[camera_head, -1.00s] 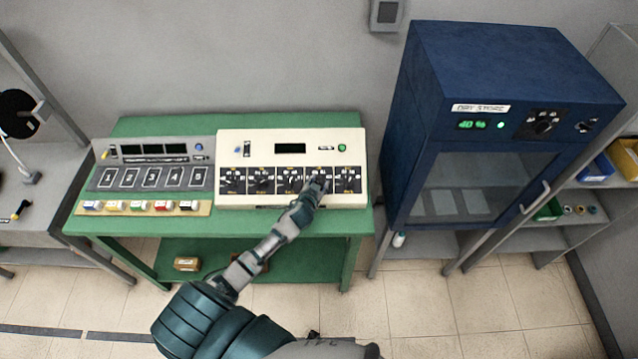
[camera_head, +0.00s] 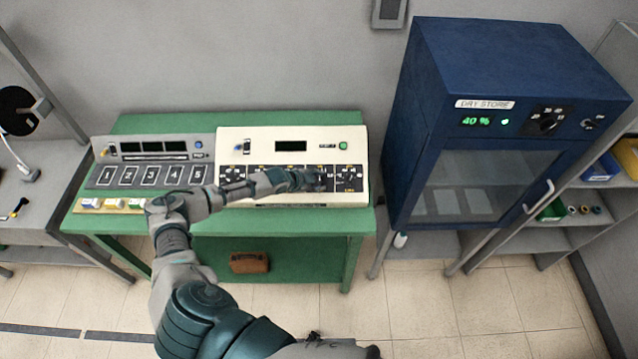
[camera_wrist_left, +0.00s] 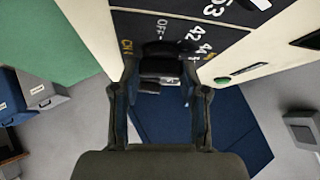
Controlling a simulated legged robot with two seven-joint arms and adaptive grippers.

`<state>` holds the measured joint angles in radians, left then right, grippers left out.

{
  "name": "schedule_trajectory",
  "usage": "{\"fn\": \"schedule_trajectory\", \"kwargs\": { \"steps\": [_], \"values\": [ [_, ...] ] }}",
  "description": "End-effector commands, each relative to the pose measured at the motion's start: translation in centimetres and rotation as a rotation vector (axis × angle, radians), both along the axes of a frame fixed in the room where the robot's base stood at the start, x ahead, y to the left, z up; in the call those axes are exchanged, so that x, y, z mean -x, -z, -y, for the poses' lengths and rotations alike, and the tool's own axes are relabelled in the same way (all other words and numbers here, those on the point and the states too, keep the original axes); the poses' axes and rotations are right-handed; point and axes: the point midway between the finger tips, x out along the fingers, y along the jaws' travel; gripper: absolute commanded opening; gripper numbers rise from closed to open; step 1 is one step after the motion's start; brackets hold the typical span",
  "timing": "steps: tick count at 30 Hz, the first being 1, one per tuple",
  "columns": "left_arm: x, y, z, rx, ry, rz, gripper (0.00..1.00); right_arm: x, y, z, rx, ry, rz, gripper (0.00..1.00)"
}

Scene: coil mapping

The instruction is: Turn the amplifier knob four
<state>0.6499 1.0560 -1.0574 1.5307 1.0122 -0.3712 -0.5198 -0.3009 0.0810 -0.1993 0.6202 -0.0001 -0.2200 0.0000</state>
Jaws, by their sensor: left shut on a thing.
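The cream amplifier (camera_head: 263,148) stands on the green bench, with a row of knobs on dark panels along its front. My left arm reaches across the front from the left. My left gripper (camera_head: 316,181) is at the fourth knob from the left and hides most of it. In the left wrist view, the gripper (camera_wrist_left: 162,82) is shut on a black knob (camera_wrist_left: 165,50), with a finger on each side. Printed numbers and OFF show beside the knob; its exact setting I cannot tell. The fifth knob (camera_head: 349,177) is free at the right. My right gripper is out of view.
A grey unit (camera_head: 150,159) with pads numbered 1 to 5 stands left of the amplifier. The green bench (camera_head: 235,120) carries both. A blue dry-store cabinet (camera_head: 415,90) stands to the right. A brown case (camera_head: 249,263) lies on the bench's lower shelf.

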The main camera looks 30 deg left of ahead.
Motion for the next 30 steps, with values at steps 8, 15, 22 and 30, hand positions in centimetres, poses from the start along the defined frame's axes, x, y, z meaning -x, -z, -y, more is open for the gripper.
{"fn": "schedule_trajectory", "kwargs": {
  "steps": [8,15,22,30],
  "values": [
    [-0.3,0.4,-0.4,-0.112,0.221,-0.066,0.09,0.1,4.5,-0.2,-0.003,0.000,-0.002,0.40],
    [-0.4,0.1,-0.2,-0.205,0.421,-0.127,0.09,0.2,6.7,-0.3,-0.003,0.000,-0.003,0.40],
    [-0.5,-0.2,-0.1,-0.297,0.613,-0.185,0.09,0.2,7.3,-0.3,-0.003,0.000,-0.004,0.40],
    [-0.6,-0.3,0.0,-0.399,0.818,-0.245,0.09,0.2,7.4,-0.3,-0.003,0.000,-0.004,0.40]
  ]
}}
